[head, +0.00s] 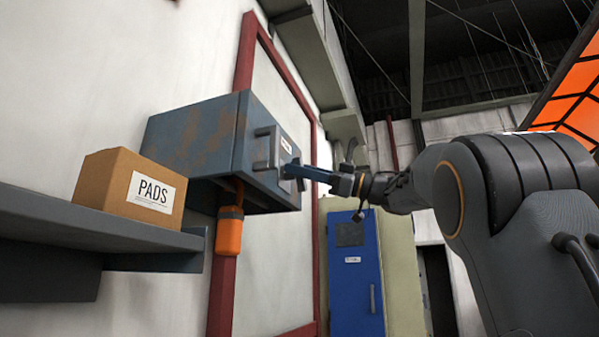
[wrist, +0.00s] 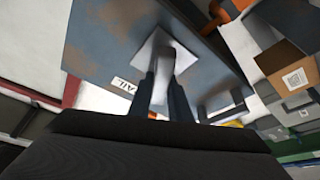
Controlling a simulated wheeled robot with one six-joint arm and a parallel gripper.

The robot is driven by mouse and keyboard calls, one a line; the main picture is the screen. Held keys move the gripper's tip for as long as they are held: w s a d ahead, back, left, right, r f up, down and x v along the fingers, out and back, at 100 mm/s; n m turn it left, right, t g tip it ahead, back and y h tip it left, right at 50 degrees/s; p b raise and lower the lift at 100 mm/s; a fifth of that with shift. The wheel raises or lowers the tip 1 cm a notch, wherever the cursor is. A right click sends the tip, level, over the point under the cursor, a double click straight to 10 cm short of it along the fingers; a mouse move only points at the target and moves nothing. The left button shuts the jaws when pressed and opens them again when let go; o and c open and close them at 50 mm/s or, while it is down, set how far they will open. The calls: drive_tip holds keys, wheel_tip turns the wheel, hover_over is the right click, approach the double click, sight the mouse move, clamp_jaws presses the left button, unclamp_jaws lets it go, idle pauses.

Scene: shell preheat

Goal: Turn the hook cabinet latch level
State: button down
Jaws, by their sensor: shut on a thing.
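The hook cabinet (head: 195,135) is a blue-grey, rust-stained box on the wall, and its door (wrist: 105,45) fills the top of the wrist view. The latch plate (head: 266,148) is pale grey on the door front, and its lever (wrist: 162,88) stands out between my fingers in the wrist view. My gripper (head: 298,172) reaches in from the right and is shut on the lever, one finger on each side (wrist: 163,98). In the head view my fingers cover part of the latch, so I cannot tell the lever's exact angle.
A shelf (head: 60,217) left of the cabinet bears a cardboard PADS box (head: 128,190). An orange object (head: 229,230) hangs under the cabinet. A blue locker (head: 355,275) stands behind. Open space lies below my arm.

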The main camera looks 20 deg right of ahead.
drive_tip(key=n+g, duration=0.1)
drive_tip(key=n, duration=0.1)
drive_tip(key=n+g, duration=0.1)
drive_tip(key=n, duration=0.2)
drive_tip(key=n+g, duration=0.1)
drive_tip(key=n, duration=0.2)
drive_tip(key=shift+s+a+f+h, duration=0.15)
drive_tip(key=shift+s+f+h, duration=0.1)
drive_tip(key=shift+h, duration=0.15)
drive_tip(key=n, duration=0.2)
drive_tip(key=n+g+h+p, duration=0.1)
drive_tip(key=n, duration=0.2)
drive_tip(key=shift+f+n+g+h, duration=0.3)
drive_tip(key=shift+f+n+g, duration=0.05)
drive_tip(key=shift+n+g, duration=0.05)
drive_tip(key=c, duration=1.6)
unclamp_jaws()
drive_tip(key=shift+c, duration=0.2)
drive_tip(key=v, duration=0.7)
drive_tip(key=shift+s+d, duration=0.15)
drive_tip(key=shift+d, duration=0.2)
